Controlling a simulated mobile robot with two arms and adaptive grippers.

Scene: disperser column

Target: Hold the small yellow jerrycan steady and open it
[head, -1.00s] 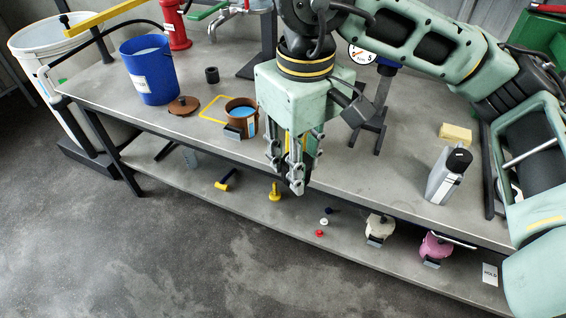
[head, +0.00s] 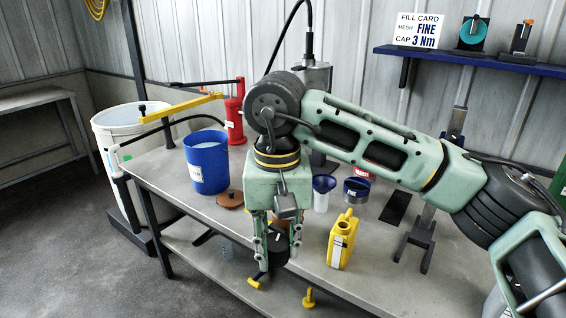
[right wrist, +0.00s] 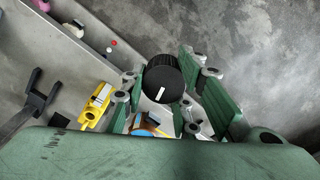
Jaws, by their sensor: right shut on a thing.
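The small yellow jerrycan (head: 342,240) stands upright on the bench, right of my right gripper (head: 277,250); it also shows in the right wrist view (right wrist: 97,105). A label is on its side, and its raised yellow neck is at the top. I cannot tell whether the neck is closed. My right gripper points down near the bench's front edge, apart from the jerrycan. It is shut on a round black cap (right wrist: 162,82) with a white mark, which also shows dark between the fingers in the head view (head: 275,245). My left gripper is not in view.
A blue bucket (head: 207,163) and a brown lid (head: 230,199) stand left of the gripper. A yellow-handled tool (head: 257,282) lies on the lower shelf (head: 200,250).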

